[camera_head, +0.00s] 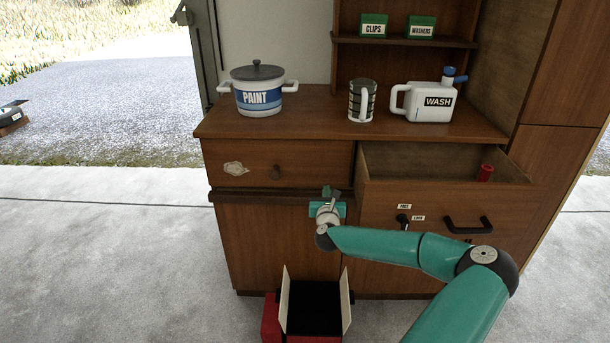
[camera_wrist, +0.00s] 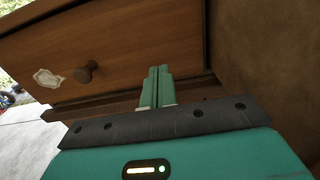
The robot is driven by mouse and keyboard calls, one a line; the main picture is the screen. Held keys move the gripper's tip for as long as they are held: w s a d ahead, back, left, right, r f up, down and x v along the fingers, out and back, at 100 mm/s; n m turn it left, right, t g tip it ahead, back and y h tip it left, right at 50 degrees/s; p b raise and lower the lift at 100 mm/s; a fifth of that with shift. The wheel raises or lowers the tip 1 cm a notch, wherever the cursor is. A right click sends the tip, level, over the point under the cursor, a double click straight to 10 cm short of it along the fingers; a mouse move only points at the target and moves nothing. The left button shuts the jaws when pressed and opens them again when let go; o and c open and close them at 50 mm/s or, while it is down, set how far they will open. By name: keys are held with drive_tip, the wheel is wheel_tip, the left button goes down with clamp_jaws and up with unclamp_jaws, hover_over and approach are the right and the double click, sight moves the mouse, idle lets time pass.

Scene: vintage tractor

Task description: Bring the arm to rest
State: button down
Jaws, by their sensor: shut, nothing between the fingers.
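My gripper (camera_head: 328,193) is in front of the wooden cabinet, near the gap between the left drawer and the open right drawer. In the wrist view, its two teal fingers (camera_wrist: 157,88) are pressed together with nothing between them. They point toward the lower right of the closed left drawer (camera_wrist: 110,50). My teal arm reaches in from the lower right of the head view, bent at the elbow. Whether the fingertips touch the cabinet cannot be told.
The right drawer (camera_head: 440,200) stands open, with a red cylinder (camera_head: 485,173) inside. A paint pot (camera_head: 258,90), a mug (camera_head: 362,101) and a wash jug (camera_head: 430,102) stand on the cabinet top. An open red box (camera_head: 271,318) sits on the floor below my gripper.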

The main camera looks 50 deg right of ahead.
drive_tip(key=w+a+n+t+y, duration=0.3)
drive_tip(key=w+a+n+y, duration=0.2)
drive_tip(key=w+a+n, duration=0.4)
drive_tip(key=w+a+f+n+g+y, duration=0.15)
drive_tip(key=a+n+y, duration=0.25)
drive_tip(key=a+n, duration=0.65)
drive_tip(key=w+a+n+g+y, duration=0.15)
drive_tip(key=a+n+y, duration=0.4)
drive_tip(key=a, duration=0.85)
drive_tip(key=s+a+r+n+g+h, duration=0.2)
drive_tip(key=s+a+r+n+g, duration=0.2)
drive_tip(key=s+a+r+n, duration=1)
drive_tip(key=s+a+n, duration=0.1)
drive_tip(key=s, duration=0.2)
drive_tip(key=s+a+r+n+g+y, duration=0.1)
drive_tip(key=s+a+r+n, duration=0.2)
drive_tip(key=s+a, duration=0.1)
drive_tip(key=s+a+r+n, duration=0.3)
drive_tip(key=s, duration=0.4)
drive_tip(key=shift+a+y, duration=0.15)
drive_tip(key=shift+y, duration=0.2)
